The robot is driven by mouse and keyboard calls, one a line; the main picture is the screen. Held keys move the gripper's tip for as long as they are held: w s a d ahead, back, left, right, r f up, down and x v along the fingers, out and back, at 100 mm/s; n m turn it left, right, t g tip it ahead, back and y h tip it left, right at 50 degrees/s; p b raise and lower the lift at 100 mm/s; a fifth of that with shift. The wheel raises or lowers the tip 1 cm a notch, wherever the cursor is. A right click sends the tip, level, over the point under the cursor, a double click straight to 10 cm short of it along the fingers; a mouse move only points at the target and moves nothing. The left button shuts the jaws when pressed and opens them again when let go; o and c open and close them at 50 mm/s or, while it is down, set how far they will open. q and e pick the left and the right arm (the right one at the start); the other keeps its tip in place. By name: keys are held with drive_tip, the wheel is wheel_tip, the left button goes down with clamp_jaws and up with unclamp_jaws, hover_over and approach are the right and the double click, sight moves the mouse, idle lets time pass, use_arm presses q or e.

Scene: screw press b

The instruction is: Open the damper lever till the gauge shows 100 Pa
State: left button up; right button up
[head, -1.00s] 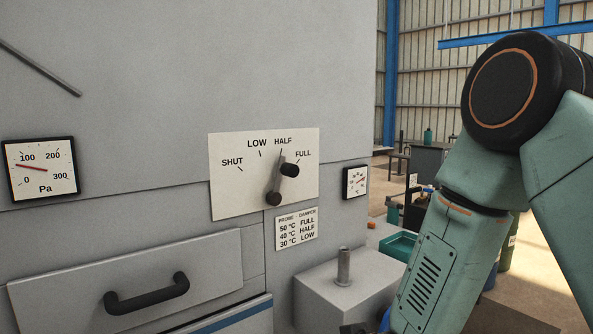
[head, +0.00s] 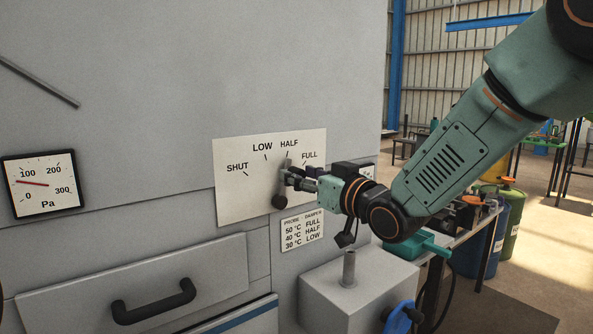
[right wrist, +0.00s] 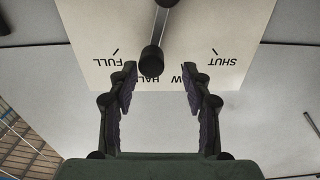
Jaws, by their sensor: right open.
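The damper lever (head: 279,201) has a dark round hub on a white plate (head: 240,197) marked SHUT, LOW, HALF and FULL. Its arm points up, near HALF. In the right wrist view, which is upside down, its black knob (right wrist: 152,58) is at the opening between the fingertips. My right gripper (right wrist: 158,68) is open, with a finger on each side of the knob and visible gaps; in the head view it partly hides the lever. The Pa gauge (head: 43,184) has a red needle between 0 and 100. My left gripper is not in view.
Below the plate are a probe/damper card (head: 302,231) and a drawer with a black handle (head: 153,301). A grey block with an upright pin (head: 349,268) juts out at lower right. A teal tray (head: 424,245) and drums (head: 472,246) stand beyond it.

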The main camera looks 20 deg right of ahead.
drive_tip(key=w, duration=0.2)
drive_tip(key=w+f, duration=0.1)
drive_tip(key=w, duration=0.1)
drive_tip(key=shift+s+a+r, duration=0.3)
drive_tip(key=shift+s+r, duration=0.05)
drive_tip(key=shift+s, duration=0.35)
drive_tip(key=shift+c, duration=0.9)
drive_tip(key=shift+w+d+f, duration=0.3)
drive_tip(key=shift+w+d, duration=0.05)
drive_tip(key=shift+w, duration=0.15)
drive_tip(key=c, duration=0.4)
drive_tip(key=shift+s+a+r, duration=0.1)
drive_tip(key=shift+a, duration=0.15)
clamp_jaws()
